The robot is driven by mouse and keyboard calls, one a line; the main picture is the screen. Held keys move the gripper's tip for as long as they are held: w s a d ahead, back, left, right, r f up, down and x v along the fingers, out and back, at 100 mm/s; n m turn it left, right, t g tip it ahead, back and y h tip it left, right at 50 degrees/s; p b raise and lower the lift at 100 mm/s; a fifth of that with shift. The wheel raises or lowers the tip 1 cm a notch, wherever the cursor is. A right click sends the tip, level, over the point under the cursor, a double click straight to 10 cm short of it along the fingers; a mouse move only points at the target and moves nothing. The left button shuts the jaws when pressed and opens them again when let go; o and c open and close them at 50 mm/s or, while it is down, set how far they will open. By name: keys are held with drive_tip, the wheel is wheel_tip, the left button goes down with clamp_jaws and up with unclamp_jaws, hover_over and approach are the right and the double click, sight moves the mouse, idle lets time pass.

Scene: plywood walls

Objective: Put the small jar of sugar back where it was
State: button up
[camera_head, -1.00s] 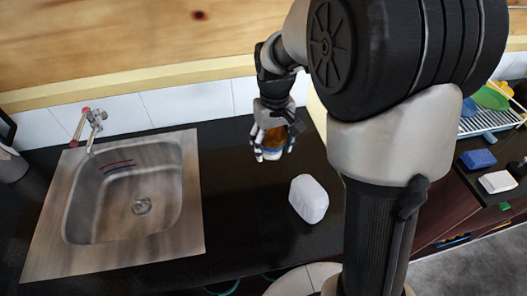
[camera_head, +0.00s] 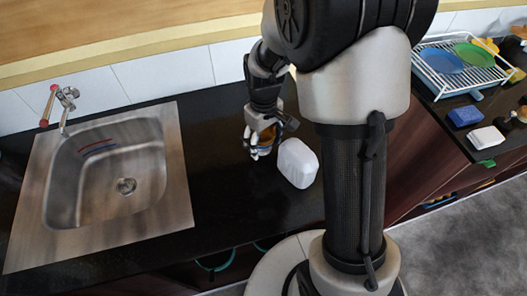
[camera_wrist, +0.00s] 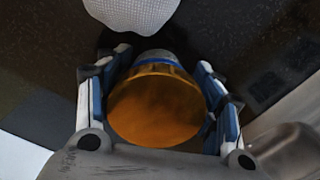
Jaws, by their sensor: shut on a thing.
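My gripper (camera_head: 262,146) is above the dark counter, between the sink and a white rounded block. It is shut on a small jar (camera_head: 267,136) with an orange-brown top and a blue band. In the wrist view the jar (camera_wrist: 155,105) sits between the two blue-and-white fingers (camera_wrist: 158,102), its orange-brown round face toward the camera. The lower part of the jar is partly hidden by the fingers in the head view. I cannot tell whether the jar touches the counter.
The white rounded block (camera_head: 297,163) stands close to the right of the jar. A steel sink (camera_head: 183,215) with a tap (camera_head: 66,97) is to the left. At the right are a dish rack (camera_head: 462,80), a blue sponge (camera_head: 465,116) and a white one (camera_head: 487,137). Counter in front is clear.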

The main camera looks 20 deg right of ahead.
sight(264, 133)
drive_tip(key=shift+f+b, duration=0.65)
drive_tip(key=shift+f, duration=1.5)
drive_tip(key=shift+f, duration=0.2)
drive_tip(key=o, duration=1.2)
drive_tip(key=shift+o, duration=0.2)
wheel_tip(264, 133, up, 12)
drive_tip(key=p, duration=0.3)
drive_tip(key=shift+r+p, duration=0.25)
drive_tip(key=shift+p, duration=0.1)
